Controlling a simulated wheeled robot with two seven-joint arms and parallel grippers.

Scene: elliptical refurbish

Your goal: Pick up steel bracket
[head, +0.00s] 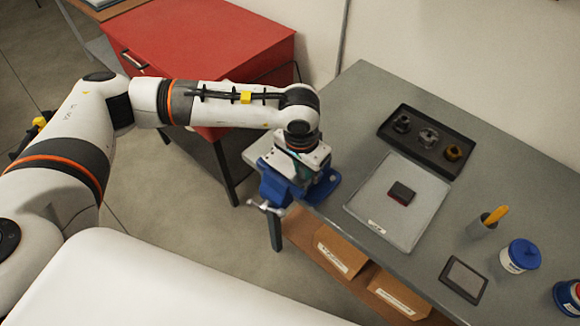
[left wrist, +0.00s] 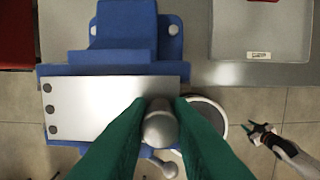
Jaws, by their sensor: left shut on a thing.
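The steel bracket (left wrist: 110,100) shows in the left wrist view as a flat silver plate with dark holes along its left edge, over the blue vise (left wrist: 110,55). A rounded silver post (left wrist: 160,128) rises at its right part; I cannot tell for sure that the two are one piece. My left gripper (left wrist: 160,115) has its green fingers shut on this post. In the head view, my left gripper (head: 295,168) is over the blue vise (head: 290,190) and hides the bracket. My right gripper (left wrist: 260,130) shows far below in the left wrist view, its small green fingers apart and empty.
The vise is on the left end of the grey workbench (head: 450,200). To its right are a pale tray (head: 420,220) with a dark block, a black holder (head: 425,155) with several small parts, a cup and a blue-lidded jar (head: 520,256). A red cabinet (head: 210,50) stands behind.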

